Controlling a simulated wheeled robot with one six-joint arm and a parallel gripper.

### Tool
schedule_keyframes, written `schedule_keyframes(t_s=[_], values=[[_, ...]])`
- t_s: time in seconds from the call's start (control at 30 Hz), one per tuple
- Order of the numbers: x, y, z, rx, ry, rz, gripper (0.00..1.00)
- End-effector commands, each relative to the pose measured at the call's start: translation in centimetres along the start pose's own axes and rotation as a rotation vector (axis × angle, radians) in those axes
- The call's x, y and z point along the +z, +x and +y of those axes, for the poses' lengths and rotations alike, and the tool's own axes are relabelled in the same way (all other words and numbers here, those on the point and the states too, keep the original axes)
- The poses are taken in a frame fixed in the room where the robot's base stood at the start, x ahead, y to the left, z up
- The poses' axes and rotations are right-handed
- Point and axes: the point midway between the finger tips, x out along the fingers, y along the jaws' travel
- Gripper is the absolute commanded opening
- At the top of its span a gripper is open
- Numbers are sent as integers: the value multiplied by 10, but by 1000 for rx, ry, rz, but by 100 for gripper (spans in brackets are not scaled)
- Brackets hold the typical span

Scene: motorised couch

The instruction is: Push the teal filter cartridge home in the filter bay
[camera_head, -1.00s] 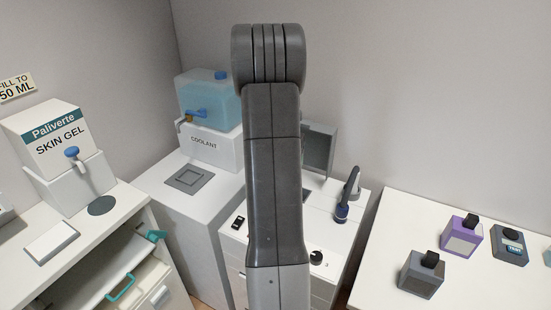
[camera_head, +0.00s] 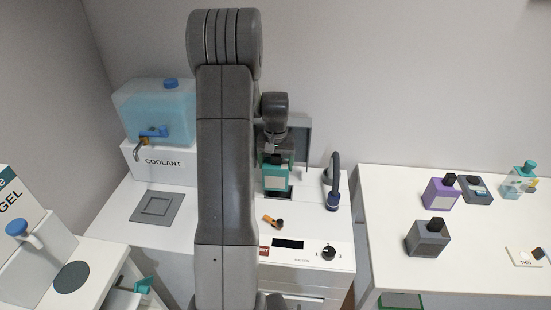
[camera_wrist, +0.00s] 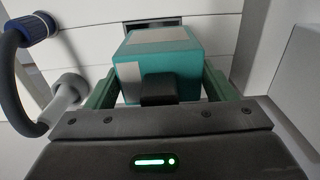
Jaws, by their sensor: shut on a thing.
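The teal filter cartridge (camera_head: 275,178) hangs upright under my gripper (camera_head: 274,158) over the back of the white machine, in front of a raised grey lid (camera_head: 301,135). In the wrist view my gripper (camera_wrist: 158,88) is shut on the cartridge (camera_wrist: 160,64), with its black handle between the green fingers. The dark opening of the filter bay (camera_wrist: 190,36) shows partly beyond the cartridge. The cartridge hides the rest of the bay, and I cannot tell whether its lower end is inside.
A dark blue hose nozzle (camera_head: 333,185) stands just right of the bay. A small orange-and-black piece (camera_head: 273,221) and a dial (camera_head: 328,253) are in front. A coolant tank (camera_head: 155,110) is at left. The right table (camera_head: 390,220) holds several cartridges and bottles.

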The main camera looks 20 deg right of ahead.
Motion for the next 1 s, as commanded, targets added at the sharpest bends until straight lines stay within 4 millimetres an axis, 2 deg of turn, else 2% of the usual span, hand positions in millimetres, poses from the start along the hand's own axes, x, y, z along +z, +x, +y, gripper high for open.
schedule_keyframes(t_s=[0.1, 0.2, 0.57, 1.0], values=[[1, 1, 12, 0, 7, 1, 27], [2, 2, 16, 0, 9, 2, 27], [2, 3, 15, 0, 8, 2, 27], [2, 21, 15, 0, 8, 1, 27]])
